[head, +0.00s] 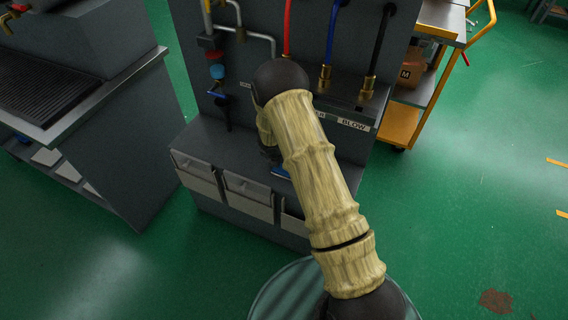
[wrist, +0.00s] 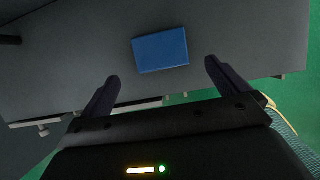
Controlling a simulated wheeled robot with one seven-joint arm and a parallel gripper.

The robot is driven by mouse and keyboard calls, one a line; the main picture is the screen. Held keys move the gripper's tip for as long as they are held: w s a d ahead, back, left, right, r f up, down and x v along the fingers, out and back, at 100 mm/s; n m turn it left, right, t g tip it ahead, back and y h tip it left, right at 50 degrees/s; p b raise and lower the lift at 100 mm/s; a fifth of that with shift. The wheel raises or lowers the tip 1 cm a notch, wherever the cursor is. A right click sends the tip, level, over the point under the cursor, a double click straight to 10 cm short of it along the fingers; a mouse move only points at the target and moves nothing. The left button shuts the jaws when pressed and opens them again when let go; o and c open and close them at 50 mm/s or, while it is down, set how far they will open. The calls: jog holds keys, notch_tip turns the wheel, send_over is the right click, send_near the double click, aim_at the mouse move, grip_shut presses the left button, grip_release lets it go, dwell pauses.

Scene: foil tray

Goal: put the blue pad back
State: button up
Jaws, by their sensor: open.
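The blue pad (wrist: 161,50) lies flat on the grey top of the workstation in the wrist view. In the head view only a small blue edge of it (head: 281,172) shows beside my arm; the rest is hidden. My gripper (wrist: 162,72) is open and empty, its two dark fingers apart. The pad appears between and just beyond the fingertips, not held. I cannot tell the exact height of the fingers above it. In the head view my sleeved arm hides the gripper.
The grey workstation ledge (head: 203,143) has drawers (head: 247,187) below its front edge. Hoses with brass fittings (head: 325,78) hang behind. A yellow cart (head: 402,122) stands at the right, and a grey bench (head: 85,100) at the left. Green floor is open around them.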

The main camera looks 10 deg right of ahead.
jog(key=v, duration=0.4)
dwell(0.4)
jog(key=s+d+r+m+g, duration=0.1)
jog(key=s+d+r+m, duration=0.1)
jog(key=s+r+m, duration=0.4)
jog(key=s+d+r+m, duration=0.2)
jog(key=s+r+m, duration=0.2)
jog(key=r+m, duration=0.45)
jog(key=s+r+m+y, duration=0.1)
jog(key=s+r+m, duration=0.3)
jog(key=s+m, duration=0.3)
jog(key=s+r+m+y, duration=0.1)
jog(key=s+r+m, duration=0.3)
jog(key=s+m, duration=0.3)
jog(key=shift+s+a+r+y, duration=0.25)
jog(key=shift+s+a+y, duration=0.2)
jog(key=shift+s, duration=0.3)
